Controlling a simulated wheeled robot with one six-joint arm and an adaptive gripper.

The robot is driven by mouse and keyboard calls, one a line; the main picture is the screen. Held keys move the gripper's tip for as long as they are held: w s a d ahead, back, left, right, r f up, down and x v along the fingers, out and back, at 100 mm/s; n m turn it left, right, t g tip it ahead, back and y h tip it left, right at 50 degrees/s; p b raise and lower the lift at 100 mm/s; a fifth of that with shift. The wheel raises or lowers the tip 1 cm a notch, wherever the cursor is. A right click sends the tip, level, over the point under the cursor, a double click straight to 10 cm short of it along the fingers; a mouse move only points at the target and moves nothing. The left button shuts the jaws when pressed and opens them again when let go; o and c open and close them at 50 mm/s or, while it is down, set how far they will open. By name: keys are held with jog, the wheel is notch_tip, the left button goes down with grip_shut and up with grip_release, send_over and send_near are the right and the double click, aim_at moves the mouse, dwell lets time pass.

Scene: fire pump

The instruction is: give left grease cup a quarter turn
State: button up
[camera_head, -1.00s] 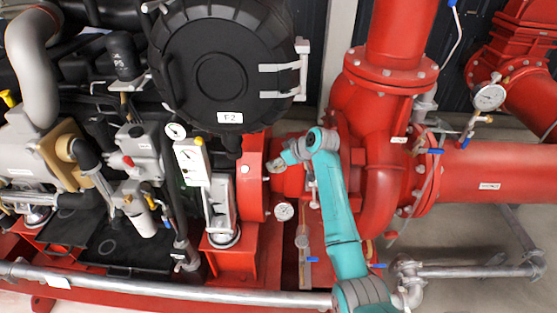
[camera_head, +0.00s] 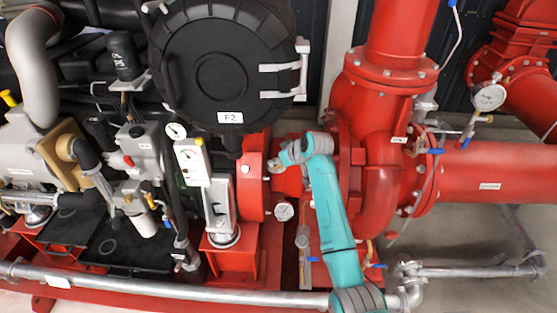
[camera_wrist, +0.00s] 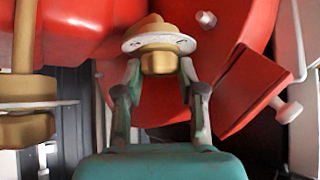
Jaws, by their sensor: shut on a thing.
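A brass grease cup (camera_wrist: 155,27) with a pale round flange is at the top middle of the wrist view, against red pump parts. My gripper (camera_wrist: 160,68) has one finger on each side of the cup's lower brass end and is shut on it. A second brass fitting (camera_wrist: 28,130) with a similar flange stands apart at the left edge of the wrist view. In the head view my gripper (camera_head: 276,166) is at the red shaft housing between the engine and the pump. The cup's details are too small to make out there.
The black round engine cover (camera_head: 222,65) is above left, and the red pump casing (camera_head: 385,120) is to the right. A grey pipe (camera_head: 170,288) runs along the front. A red bracket (camera_wrist: 255,92) is close right of the gripper.

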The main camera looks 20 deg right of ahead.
jog(key=m+h, duration=0.3)
jog(key=m, duration=0.1)
jog(key=shift+a+t, duration=0.25)
jog(key=shift+t, duration=0.15)
jog(key=shift+m+h, duration=1.6)
jog(key=shift+m, duration=0.5)
jog(key=o, duration=1.1)
jog(key=shift+o, duration=0.2)
jog(key=shift+a, duration=0.1)
